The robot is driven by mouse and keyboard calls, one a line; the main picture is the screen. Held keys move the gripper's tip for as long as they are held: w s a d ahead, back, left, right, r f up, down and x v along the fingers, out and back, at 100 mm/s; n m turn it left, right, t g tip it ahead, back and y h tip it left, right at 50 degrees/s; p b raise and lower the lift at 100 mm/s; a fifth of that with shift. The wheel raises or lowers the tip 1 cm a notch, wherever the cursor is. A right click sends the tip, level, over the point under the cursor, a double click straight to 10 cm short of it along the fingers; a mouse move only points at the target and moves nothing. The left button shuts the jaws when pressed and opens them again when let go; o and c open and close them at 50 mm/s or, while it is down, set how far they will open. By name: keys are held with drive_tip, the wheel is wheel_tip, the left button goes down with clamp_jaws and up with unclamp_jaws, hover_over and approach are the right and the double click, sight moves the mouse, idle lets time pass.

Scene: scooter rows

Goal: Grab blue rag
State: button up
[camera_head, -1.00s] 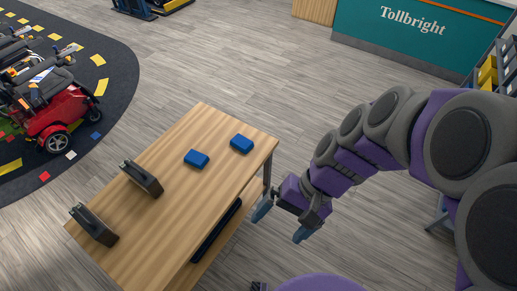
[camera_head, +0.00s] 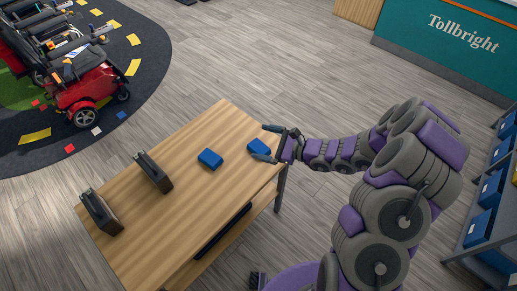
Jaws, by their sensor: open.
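Two folded blue rags lie on the wooden table (camera_head: 180,222). One blue rag (camera_head: 258,146) is near the table's right corner. The other blue rag (camera_head: 210,158) lies to its left, nearer the table's middle. My gripper (camera_head: 267,143) is open at the right-hand rag, with one blue-grey finger on its far side and the other on its near side. Whether the fingers touch the rag cannot be told. The gripper partly covers the rag's right end.
Two dark block-like items, one (camera_head: 153,172) behind the other (camera_head: 101,212), stand on the table's left part. Red scooters (camera_head: 90,85) stand on a dark mat at the upper left. A shelf with blue bins (camera_head: 485,205) is at the right. A teal counter (camera_head: 440,45) is at the back.

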drive_tip(key=w+d+f+m+t+h, duration=0.25)
drive_tip(key=d+f+m, duration=0.2)
drive_tip(key=f, duration=0.35)
drive_tip(key=m+t+h, duration=0.2)
drive_tip(key=m, duration=0.2)
approach(264, 151)
drive_tip(key=shift+n+g, duration=0.25)
drive_tip(key=b+x, duration=0.1)
drive_tip(key=x, duration=0.3)
drive_tip(key=b+x, duration=0.1)
drive_tip(key=x, duration=0.2)
drive_tip(key=shift+w+r+b, duration=0.15)
drive_tip(key=shift+r+b, duration=0.15)
drive_tip(key=shift+r, duration=0.1)
drive_tip(key=shift+f+b+x, duration=0.25)
drive_tip(key=shift+b+x, duration=0.55)
drive_tip(key=shift+x, duration=1.2)
drive_tip(key=shift+w+a+f, duration=0.15)
drive_tip(key=shift+w+a, duration=0.2)
drive_tip(key=shift+a, duration=0.05)
drive_tip(key=shift+c, duration=0.3)
drive_tip(key=c, duration=1)
